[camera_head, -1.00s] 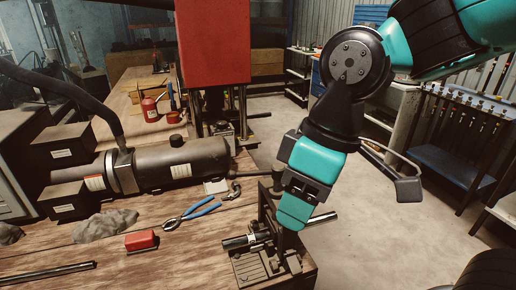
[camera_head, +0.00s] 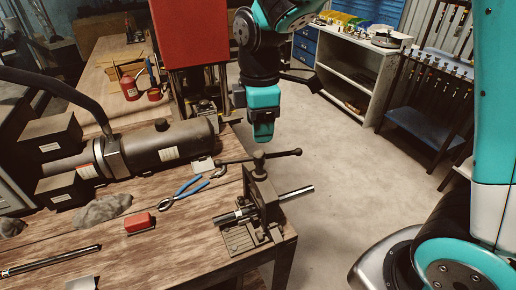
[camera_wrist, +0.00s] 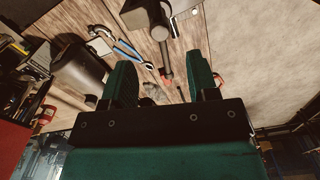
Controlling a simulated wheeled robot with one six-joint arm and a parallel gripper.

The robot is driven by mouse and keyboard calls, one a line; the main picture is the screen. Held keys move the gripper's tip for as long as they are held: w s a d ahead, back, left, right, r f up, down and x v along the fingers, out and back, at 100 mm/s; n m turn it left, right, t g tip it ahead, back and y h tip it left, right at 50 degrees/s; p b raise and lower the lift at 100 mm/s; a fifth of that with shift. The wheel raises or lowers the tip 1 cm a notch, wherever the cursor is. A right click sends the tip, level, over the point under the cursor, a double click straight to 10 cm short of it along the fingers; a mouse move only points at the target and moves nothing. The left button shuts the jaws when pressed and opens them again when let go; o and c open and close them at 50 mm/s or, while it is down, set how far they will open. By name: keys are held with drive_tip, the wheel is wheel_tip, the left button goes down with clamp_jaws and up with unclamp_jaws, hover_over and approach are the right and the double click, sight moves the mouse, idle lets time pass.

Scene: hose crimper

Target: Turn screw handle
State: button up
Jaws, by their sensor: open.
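The screw handle (camera_head: 283,154) is a dark cross bar with knobbed ends on top of the hose crimper (camera_head: 262,195), near the front corner of the wooden bench. A metal rod (camera_head: 296,193) passes sideways through the crimper. My gripper (camera_head: 263,136) points down just behind the handle's hub in the head view, apparently apart from it. In the wrist view, my gripper (camera_wrist: 160,72) is open, with its two teal fingers spread and nothing held. One arm of the screw handle (camera_wrist: 163,57) shows between the fingers in the picture; its depth is unclear.
Blue-handled pliers (camera_head: 184,191), a red block (camera_head: 139,222) and a dark cylinder (camera_head: 170,143) lie on the bench (camera_head: 175,245). A red press (camera_head: 190,35) stands behind. Open floor (camera_head: 335,170) is to the right, with shelves (camera_head: 345,75) beyond.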

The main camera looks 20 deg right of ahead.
sight(259, 153)
wheel_tip(259, 153, down, 8)
drive_tip(key=shift+f+p, duration=0.1)
drive_tip(key=shift+p, duration=0.7)
drive_tip(key=shift+c, duration=0.5)
clamp_jaws()
